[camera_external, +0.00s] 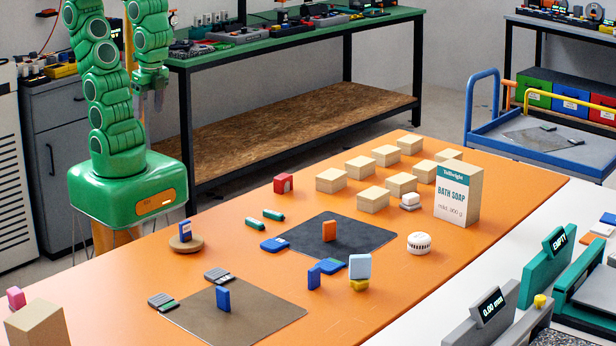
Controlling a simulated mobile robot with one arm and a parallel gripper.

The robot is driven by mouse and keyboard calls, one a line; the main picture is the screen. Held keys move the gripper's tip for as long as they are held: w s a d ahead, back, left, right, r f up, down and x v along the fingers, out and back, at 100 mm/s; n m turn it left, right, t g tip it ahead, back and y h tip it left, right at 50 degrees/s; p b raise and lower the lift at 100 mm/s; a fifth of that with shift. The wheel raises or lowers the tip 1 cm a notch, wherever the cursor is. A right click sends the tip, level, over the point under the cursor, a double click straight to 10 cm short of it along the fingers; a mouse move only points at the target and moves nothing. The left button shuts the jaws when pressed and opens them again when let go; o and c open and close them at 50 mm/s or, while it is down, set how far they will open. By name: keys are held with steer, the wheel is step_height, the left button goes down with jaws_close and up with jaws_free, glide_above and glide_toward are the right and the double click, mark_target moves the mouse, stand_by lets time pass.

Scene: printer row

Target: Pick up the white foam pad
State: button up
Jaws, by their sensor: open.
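My gripper (150,105) hangs fingers down at the upper left, beside my green arm, far from the white block. It is open, with nothing seen between its fingers.
Cardboard-coloured boxes (372,199) stand behind and left of the white block, and the tall bath soap box (457,194) stands right of it. A round white device (419,243) is nearer. Coloured blocks surround the dark mat (365,238). Open orange surface (225,268) lies at left.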

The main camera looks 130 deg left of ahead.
steer(key=w+a+f+n+g+y, duration=0.1)
steer(key=w+a+n+y, duration=0.4)
steer(key=w+a, duration=0.9)
steer(key=w+a+f+n+y, duration=0.1)
steer(key=w+a+n+y, duration=0.2)
steer(key=w+a+n, duration=0.75)
steer(key=w+a+f+y, duration=0.2)
steer(key=w+a+f, duration=0.25)
steer(key=w, duration=0.45)
steer(key=w+a+f+y, duration=0.1)
steer(key=w+a+f, duration=0.3)
steer(key=w, duration=0.6)
steer(key=n+t+y, duration=0.1)
steer(key=n+t, duration=0.2)
glide_toward(410, 195)
steer(key=shift+w+m, duration=0.25)
steer(key=shift+w+a+f, duration=0.1)
steer(key=shift+a+f, duration=0.1)
steer(key=shift+a, duration=0.15)
steer(key=shift+x, duration=3.5)
steer(key=shift+s, duration=0.25)
